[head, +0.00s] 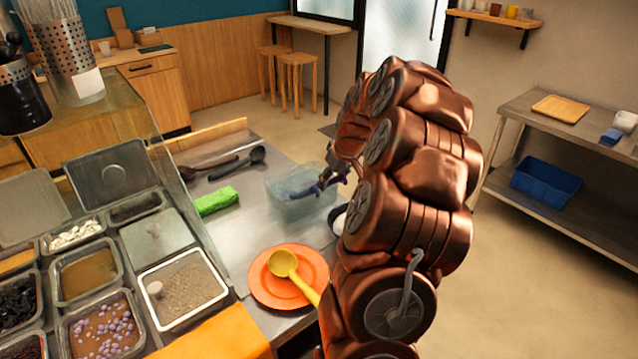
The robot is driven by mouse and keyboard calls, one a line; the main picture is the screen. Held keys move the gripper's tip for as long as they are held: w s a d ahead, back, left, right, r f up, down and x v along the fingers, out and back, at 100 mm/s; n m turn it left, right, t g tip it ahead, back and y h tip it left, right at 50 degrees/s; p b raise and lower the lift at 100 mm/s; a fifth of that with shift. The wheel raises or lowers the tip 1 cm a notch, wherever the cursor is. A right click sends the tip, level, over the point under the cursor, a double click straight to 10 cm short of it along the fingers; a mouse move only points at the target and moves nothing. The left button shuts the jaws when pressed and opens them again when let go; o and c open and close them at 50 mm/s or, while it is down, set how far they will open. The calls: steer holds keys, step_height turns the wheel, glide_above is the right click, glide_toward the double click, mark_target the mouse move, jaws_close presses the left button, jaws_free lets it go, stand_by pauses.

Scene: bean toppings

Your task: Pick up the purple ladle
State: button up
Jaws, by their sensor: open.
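A purple ladle (304,192) lies in or across a clear plastic container (283,213) on the grey counter. Its bowl and exact rest are hard to make out through the clear walls. My copper-coloured arm reaches over from the right, and my gripper (335,170) is at the container's right side, close to the purple ladle. The gripper is open. Its fingers are small and partly hidden by my arm, so I cannot tell whether they touch the ladle.
A yellow ladle (284,265) rests on an orange plate (262,291). Dark ladles (256,155) and a green block (215,201) lie left of the container. Topping trays (180,287) fill the lower left, behind a glass guard. A shelf with a blue bin (545,186) stands right.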

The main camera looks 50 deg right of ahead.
steer(key=shift+w+f, duration=0.15)
steer(key=shift+f, duration=0.4)
jaws_close()
